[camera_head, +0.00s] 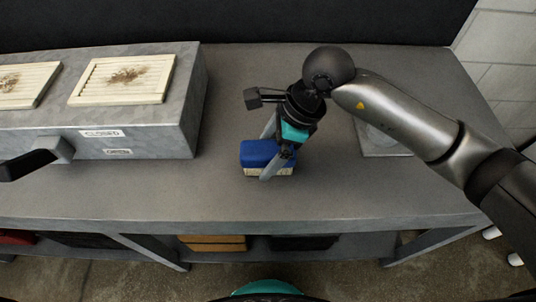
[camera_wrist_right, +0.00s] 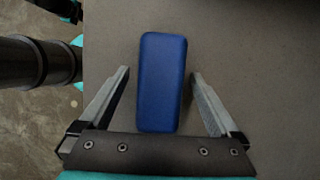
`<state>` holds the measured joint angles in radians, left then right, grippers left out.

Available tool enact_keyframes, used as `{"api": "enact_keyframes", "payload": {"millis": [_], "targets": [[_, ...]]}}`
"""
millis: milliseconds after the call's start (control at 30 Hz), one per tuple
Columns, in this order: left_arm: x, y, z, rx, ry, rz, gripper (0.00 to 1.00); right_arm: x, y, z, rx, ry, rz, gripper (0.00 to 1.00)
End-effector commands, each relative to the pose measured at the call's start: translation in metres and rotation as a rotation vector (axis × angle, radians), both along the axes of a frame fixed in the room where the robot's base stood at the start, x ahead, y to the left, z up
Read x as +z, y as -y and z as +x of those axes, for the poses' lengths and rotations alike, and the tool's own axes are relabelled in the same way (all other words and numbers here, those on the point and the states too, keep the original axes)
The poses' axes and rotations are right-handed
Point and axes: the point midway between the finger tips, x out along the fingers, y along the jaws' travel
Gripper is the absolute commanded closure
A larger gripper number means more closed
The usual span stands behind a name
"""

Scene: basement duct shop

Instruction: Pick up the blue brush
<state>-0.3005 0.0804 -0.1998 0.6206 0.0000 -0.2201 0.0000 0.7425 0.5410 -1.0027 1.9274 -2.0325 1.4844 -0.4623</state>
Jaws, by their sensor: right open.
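The blue brush (camera_head: 258,152) rests on the grey workbench with its pale bristles facing down. My right gripper (camera_head: 266,155) is over it, pointing down, with one finger in front of the brush and the other behind. In the right wrist view the blue back of the brush (camera_wrist_right: 162,82) lies between the two open fingers, with a gap on each side. My right gripper (camera_wrist_right: 160,75) is open and empty in that view. The gripper hides part of the brush's right end in the head view. My left gripper is not in view.
A grey metal duct box (camera_head: 196,110) with slatted cream filters on top and "CLOSED" and "OPEN" labels stands at the left. A black handle (camera_head: 35,160) sticks out from its front.

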Motion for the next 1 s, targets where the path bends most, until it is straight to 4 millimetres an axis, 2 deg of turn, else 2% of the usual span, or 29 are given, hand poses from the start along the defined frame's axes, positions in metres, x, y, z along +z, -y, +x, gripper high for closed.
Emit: {"api": "enact_keyframes", "payload": {"millis": [100,900,967,1000], "targets": [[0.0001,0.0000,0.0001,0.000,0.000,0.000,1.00,0.0003,0.0001,0.0001,0.000,0.001,0.000,0.04],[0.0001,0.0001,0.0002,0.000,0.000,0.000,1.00,0.0001,0.0001,0.0001,0.000,0.000,-0.001,0.94],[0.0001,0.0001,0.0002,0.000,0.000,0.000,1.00,0.0001,0.0001,0.0001,0.000,0.000,-0.001,1.00],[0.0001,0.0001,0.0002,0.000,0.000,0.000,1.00,0.0004,0.0001,0.0003,0.000,0.001,0.000,1.00]]}}
